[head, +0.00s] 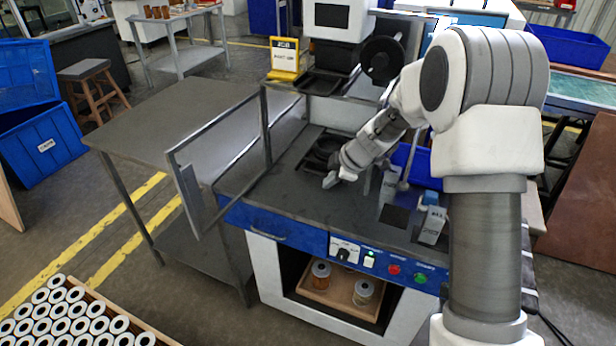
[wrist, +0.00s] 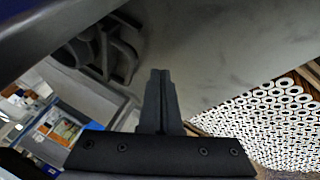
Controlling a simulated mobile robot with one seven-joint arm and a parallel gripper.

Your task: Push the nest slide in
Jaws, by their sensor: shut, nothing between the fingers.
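The dark nest slide (head: 318,153) appears to be the black plate with a rounded holder on the machine's grey top. My gripper (head: 331,181) is at its front right and hides part of it. How far the slide is out cannot be told. In the wrist view, my gripper's two black fingers (wrist: 160,85) are together with nothing between them. A dark curved fixture, perhaps the nest (wrist: 112,55), shows to their upper left. Whether the fingers touch the slide cannot be told.
A clear framed guard door (head: 222,160) stands open at the machine's left. Buttons (head: 393,269) line the front panel. A small grey stand (head: 432,224) is on the right of the top. Many white-ended cartridges (head: 70,325) fill a tray at lower left.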

